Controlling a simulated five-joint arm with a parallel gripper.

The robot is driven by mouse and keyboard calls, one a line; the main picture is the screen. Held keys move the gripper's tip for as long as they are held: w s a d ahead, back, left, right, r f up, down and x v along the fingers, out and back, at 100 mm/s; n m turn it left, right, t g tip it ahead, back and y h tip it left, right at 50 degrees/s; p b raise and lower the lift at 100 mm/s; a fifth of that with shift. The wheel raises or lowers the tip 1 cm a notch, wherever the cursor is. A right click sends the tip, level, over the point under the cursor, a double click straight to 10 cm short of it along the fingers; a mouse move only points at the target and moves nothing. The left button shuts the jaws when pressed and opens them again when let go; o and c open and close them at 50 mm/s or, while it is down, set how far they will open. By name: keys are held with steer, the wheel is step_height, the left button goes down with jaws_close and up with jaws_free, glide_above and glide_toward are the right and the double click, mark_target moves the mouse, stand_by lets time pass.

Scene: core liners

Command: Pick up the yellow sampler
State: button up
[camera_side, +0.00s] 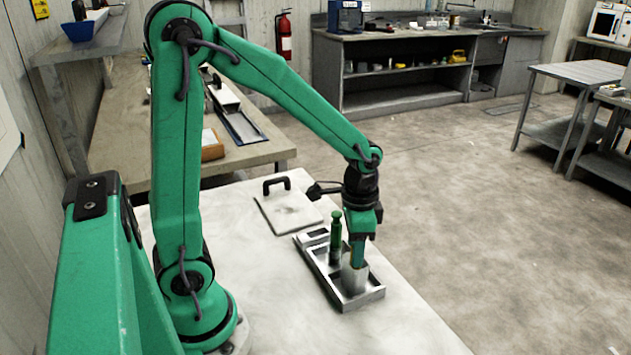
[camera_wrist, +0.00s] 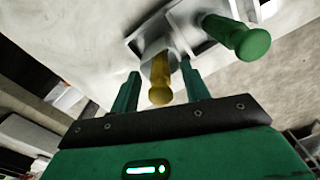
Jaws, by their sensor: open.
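The yellow sampler (camera_wrist: 159,82) shows in the wrist view between the two green fingers of my gripper (camera_wrist: 160,68), with space visible on both sides. In the side view my gripper (camera_side: 357,262) points down over the near end of a grey metal tray (camera_side: 349,303), and its fingers hide most of the yellow sampler.
A green sampler (camera_side: 336,240) stands upright in the tray close beside my gripper; it also shows in the wrist view (camera_wrist: 240,38). A flat plate with a black handle (camera_side: 288,208) lies behind the tray. The white tabletop (camera_side: 270,290) is clear around it.

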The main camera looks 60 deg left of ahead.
steer(key=shift+f, duration=0.4)
jaws_close()
